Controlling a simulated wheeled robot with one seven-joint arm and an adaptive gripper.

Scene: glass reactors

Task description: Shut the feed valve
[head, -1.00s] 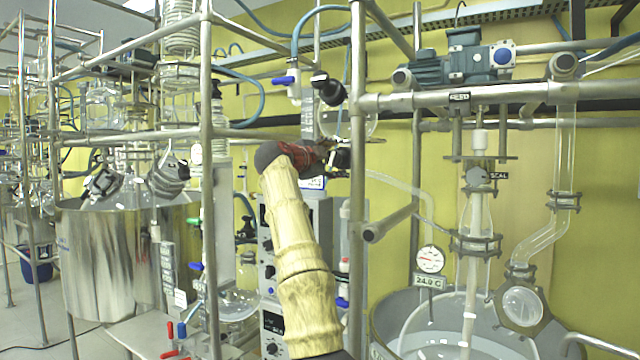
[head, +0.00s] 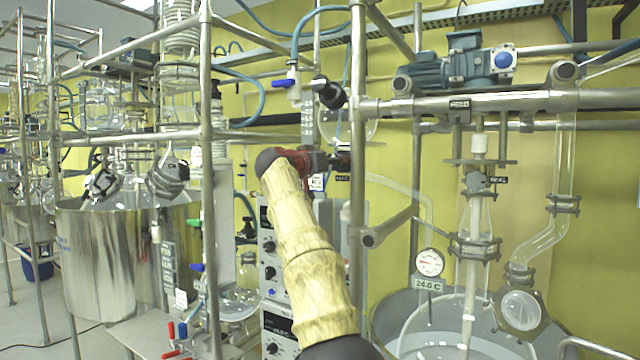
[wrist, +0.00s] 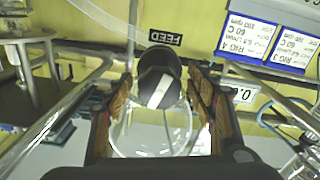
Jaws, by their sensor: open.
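The feed valve shows in the wrist view as a round black knob (wrist: 158,82) with a pale stripe running diagonally across its face. A FEED label (wrist: 165,37), upside down in this view, sits just beyond it. My gripper (wrist: 159,92) is open, with one finger on each side of the knob. A narrow gap seems to show on both sides, though contact is hard to judge. In the head view my gripper (head: 325,160) is small and dark beside the metal upright, and the knob is hard to make out there.
A metal upright (head: 357,215) stands just right of my gripper. Another upright (head: 206,200) is to the left. A hose with a blue-handled valve (head: 284,83) hangs above. A glass vessel (wrist: 150,132) lies behind the knob in the wrist view. White and blue labels (wrist: 268,35) are at upper right.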

